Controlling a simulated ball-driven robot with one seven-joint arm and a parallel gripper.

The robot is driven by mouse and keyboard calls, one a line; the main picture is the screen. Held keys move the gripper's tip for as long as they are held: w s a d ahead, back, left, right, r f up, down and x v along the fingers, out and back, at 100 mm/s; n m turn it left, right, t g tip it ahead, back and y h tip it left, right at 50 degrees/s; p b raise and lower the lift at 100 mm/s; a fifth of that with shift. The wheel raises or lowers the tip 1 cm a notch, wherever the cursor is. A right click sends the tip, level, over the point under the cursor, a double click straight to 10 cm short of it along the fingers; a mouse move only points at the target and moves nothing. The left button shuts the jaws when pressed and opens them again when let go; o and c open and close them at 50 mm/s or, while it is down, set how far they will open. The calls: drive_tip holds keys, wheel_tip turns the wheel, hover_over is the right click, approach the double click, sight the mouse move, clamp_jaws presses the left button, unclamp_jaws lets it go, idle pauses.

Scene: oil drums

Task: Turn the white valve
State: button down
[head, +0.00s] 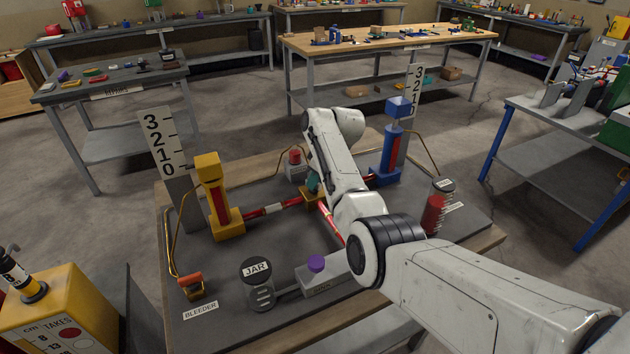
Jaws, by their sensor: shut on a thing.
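I cannot pick out a white valve in this view. A board of pipework (220,295) lies in front of me, with a yellow post (213,195) on the left and a blue post (390,155) on the right, joined by red pipes. A brass fitting (313,197) sits mid-pipe, with a small teal part (313,183) above it, partly covered by my white arm. My arm reaches in from the lower right and bends over the middle of the board. My gripper's fingers are hidden behind my arm, so their contact does not show.
A red-topped block (295,165) stands behind the pipe. A jar (258,285), a purple-capped grey block (322,277) and an orange-handled bleeder (191,285) stand in front. A red coil (433,215) is at right. A yellow box (60,310) is at lower left; benches stand around.

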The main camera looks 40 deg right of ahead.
drive_tip(key=shift+n+y+b, duration=0.4)
drive_tip(key=shift+n+b, duration=0.1)
drive_tip(key=shift+n, duration=0.6)
drive_tip(key=shift+w+r, duration=0.1)
drive_tip(key=c, duration=1.2)
unclamp_jaws()
drive_tip(key=shift+o, duration=0.2)
drive_tip(key=v, duration=1)
drive_tip(key=shift+d+r+b, duration=0.15)
drive_tip(key=shift+r+b, duration=0.25)
